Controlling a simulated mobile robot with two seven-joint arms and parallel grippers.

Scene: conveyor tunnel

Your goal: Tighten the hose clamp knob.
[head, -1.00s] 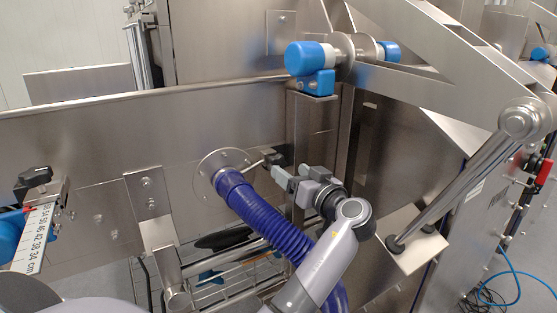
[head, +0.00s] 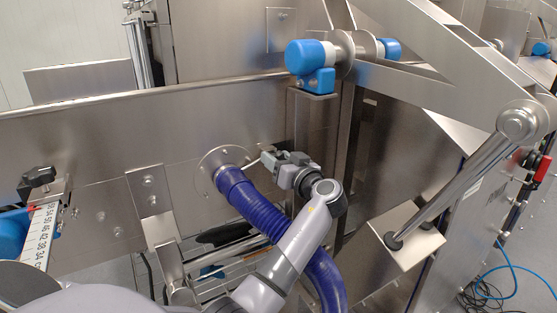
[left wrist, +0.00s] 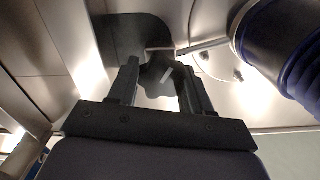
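The hose clamp's dark knob (left wrist: 158,72) shows in the left wrist view between my two fingers, at the end of a thin metal rod that runs right toward the blue hose. The blue ribbed hose (head: 250,204) leaves a round wall flange in the head view and also shows in the left wrist view (left wrist: 285,45). My left gripper (head: 270,158) is just right of the flange and mostly hides the knob there. In the left wrist view its fingers (left wrist: 157,72) are spread, one on each side of the knob; any contact is unclear. My right gripper is not in view.
A steel wall panel (head: 120,125) stands behind the flange. A steel post with a blue roller (head: 305,57) is above right of the gripper. A wire rack (head: 225,270) is below the hose. A black knob and ruler (head: 38,235) are at the left.

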